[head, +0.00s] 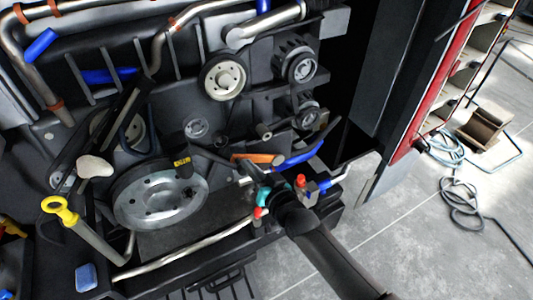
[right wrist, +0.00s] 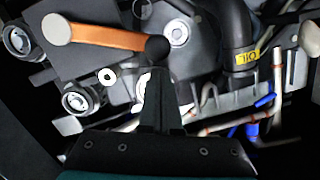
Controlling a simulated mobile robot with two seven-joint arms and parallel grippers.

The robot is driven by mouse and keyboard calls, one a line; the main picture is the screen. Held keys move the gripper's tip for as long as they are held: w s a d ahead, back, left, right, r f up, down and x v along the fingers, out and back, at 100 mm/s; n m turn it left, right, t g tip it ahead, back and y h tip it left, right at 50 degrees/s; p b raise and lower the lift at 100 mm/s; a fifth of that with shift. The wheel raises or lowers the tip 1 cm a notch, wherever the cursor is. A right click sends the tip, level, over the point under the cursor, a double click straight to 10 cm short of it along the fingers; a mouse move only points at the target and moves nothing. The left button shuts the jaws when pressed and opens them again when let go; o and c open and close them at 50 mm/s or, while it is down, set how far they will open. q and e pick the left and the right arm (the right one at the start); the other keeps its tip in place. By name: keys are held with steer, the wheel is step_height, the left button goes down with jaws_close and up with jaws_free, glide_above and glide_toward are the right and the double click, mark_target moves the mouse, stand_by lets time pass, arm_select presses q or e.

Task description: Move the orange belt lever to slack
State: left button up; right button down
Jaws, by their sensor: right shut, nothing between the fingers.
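The orange belt lever (head: 256,158) lies roughly level across the front of the engine, right of the large grey pulley (head: 160,195). In the right wrist view the lever (right wrist: 105,38) runs from a pale round end on the left to a black ball knob (right wrist: 157,49) on the right. My right gripper (head: 247,181) is just below the lever in the head view, shut and empty. In the right wrist view its closed fingers (right wrist: 157,76) point up at the knob; whether they touch it I cannot tell. My left gripper is not in view.
A yellow dipstick handle (head: 61,209) and a blue hose (head: 302,155) are around the engine. A black pipe with a yellow label (right wrist: 246,57) is beside the lever. Coiled hoses (head: 460,200) lie on the grey floor at right.

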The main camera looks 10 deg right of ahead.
steer(key=s+d+r+p, duration=0.2)
steer(key=s+d+r, duration=0.2)
steer(key=s, duration=0.5)
steer(key=shift+d+r, duration=0.2)
steer(key=shift+d, duration=0.3)
steer(key=s+d+f+g+h+b, duration=0.2)
steer(key=s+f+b, duration=0.15)
steer(key=f, duration=0.85)
steer(key=s+d+f+g+h+b, duration=0.1)
steer(key=s+d+f+g+b, duration=0.2)
steer(key=f, duration=0.9)
steer(key=s+d+f+g+h+b, duration=0.1)
steer(key=s+d+f+h+b, duration=0.3)
steer(key=f, duration=0.8)
steer(key=s+d+f+n+g+b, duration=0.1)
steer(key=s+f+g+b, duration=0.2)
steer(key=s+f, duration=0.7)
steer(key=s+d+f+n+g+b, duration=0.1)
steer(key=s+f+g+b, duration=0.2)
steer(key=s+f, duration=0.7)
steer(key=s+g, duration=0.1)
steer(key=s, duration=0.6)
steer(key=shift+s+d+f+g, duration=0.15)
steer(key=shift+d+g, duration=0.05)
steer(key=shift+g, duration=0.2)
steer(key=shift+n, duration=0.3)
